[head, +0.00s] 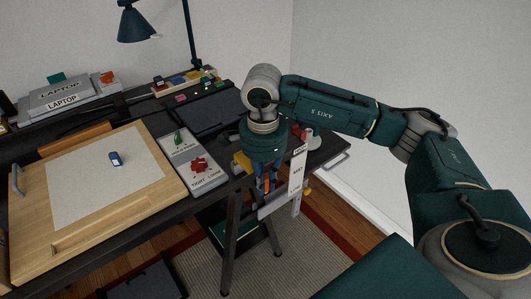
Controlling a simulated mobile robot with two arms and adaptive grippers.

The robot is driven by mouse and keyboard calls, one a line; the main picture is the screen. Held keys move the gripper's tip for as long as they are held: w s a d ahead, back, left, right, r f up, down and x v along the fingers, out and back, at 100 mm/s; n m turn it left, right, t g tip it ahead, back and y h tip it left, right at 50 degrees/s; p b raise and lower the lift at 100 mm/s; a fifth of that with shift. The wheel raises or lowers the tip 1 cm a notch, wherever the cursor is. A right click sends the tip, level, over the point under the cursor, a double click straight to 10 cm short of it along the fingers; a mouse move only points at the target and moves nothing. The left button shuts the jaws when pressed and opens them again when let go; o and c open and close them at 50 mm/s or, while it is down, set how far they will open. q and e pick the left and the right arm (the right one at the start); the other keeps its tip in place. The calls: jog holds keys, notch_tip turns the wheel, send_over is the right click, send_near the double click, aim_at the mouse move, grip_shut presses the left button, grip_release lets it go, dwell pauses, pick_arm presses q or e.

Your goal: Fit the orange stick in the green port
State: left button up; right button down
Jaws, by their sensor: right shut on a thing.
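My right gripper (265,184) points down at the right end of the desk, with its fingers shut. A little orange shows between the dark blue fingers; it looks like the orange stick, mostly hidden by them. I cannot tell whether the green block marks the green port. A dark panel (205,110) with small coloured spots lies behind the gripper. My left gripper is not in view.
A grey card (184,150) carries green and red pieces. A lamp (138,25) and a strip of coloured blocks (185,80) stand at the back. A white labelled panel (297,172) is close beside the gripper.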

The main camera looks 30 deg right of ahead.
jog(key=c, duration=2.5)
grip_release()
jog(key=s+a+f+n, duration=0.1)
jog(key=s+f+n, duration=0.1)
jog(key=n, duration=0.1)
jog(key=s+a+f+n, duration=0.1)
jog(key=s+f+n, duration=0.1)
jog(key=f+n, duration=0.1)
jog(key=s+a+f+n, duration=0.2)
jog(key=n, duration=0.1)
jog(key=shift+s+f+n, duration=0.25)
jog(key=shift+n, duration=0.05)
jog(key=shift+c, duration=0.2)
jog(key=s+a+f+n, duration=0.1)
jog(key=s+n, duration=0.1)
jog(key=s+a+f+n, duration=0.1)
jog(key=s+n, duration=0.1)
jog(key=n, duration=0.1)
jog(key=s+a+f+n, duration=0.1)
jog(key=s+a+n, duration=0.1)
jog(key=n, duration=0.1)
jog(key=shift+f+b, duration=0.3)
jog(key=shift+f, duration=0.1)
grip_shut()
jog(key=shift+s+a+f+n, duration=0.2)
jog(key=shift+s+n, duration=0.2)
jog(key=shift+n, duration=0.3)
jog(key=shift+r, duration=0.1)
